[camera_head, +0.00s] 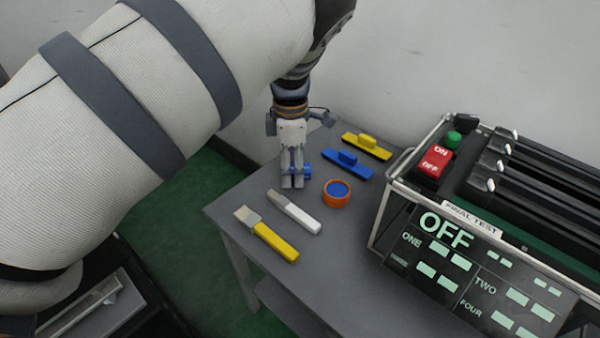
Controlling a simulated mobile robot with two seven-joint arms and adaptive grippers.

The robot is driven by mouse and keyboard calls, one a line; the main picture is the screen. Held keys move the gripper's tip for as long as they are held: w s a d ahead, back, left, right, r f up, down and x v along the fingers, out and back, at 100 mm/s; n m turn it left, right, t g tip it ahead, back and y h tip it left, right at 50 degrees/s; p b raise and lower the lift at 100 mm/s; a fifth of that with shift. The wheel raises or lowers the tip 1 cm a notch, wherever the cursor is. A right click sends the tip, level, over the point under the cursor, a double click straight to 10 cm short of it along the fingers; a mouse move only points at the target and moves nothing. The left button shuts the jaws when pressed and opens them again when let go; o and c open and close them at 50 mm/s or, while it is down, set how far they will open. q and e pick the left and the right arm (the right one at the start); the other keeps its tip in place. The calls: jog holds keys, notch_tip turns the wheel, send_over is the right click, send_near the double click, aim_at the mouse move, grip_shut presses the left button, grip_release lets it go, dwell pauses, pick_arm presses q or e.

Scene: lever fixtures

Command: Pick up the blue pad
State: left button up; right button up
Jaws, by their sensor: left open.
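The blue pad (347,164) is a flat bar with a raised block on top. It lies on the grey table (318,255) near the back, in front of a matching yellow pad (367,146). My left gripper (293,183) points down over the table's left side, left of the blue pad and apart from it. It is open, though its fingers look close together from this angle. Nothing shows held in it. My right gripper is not in view.
An orange round container with a blue top (337,193) stands right of my left gripper. A white-handled tool (296,212) and a yellow-handled tool (268,238) lie in front. A lever box with a FINAL TEST panel (472,222) fills the right.

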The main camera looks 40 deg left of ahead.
aim_at(293, 169)
pick_arm(q)
jog(key=shift+r, duration=0.1)
jog(key=c, duration=0.8)
jog(key=shift+c, duration=0.2)
jog(key=shift+r, duration=0.1)
jog(key=r, duration=0.2)
jog(key=r+p, duration=0.1)
jog(key=r, duration=0.1)
jog(key=shift+s+d, duration=0.1)
jog(key=shift+d, duration=0.1)
jog(key=s+d+r+p, duration=0.5)
jog(key=s+d+r, duration=0.4)
jog(key=s, duration=0.1)
jog(key=shift+o, duration=1)
jog(key=shift+s+f, duration=0.1)
jog(key=c, duration=0.5)
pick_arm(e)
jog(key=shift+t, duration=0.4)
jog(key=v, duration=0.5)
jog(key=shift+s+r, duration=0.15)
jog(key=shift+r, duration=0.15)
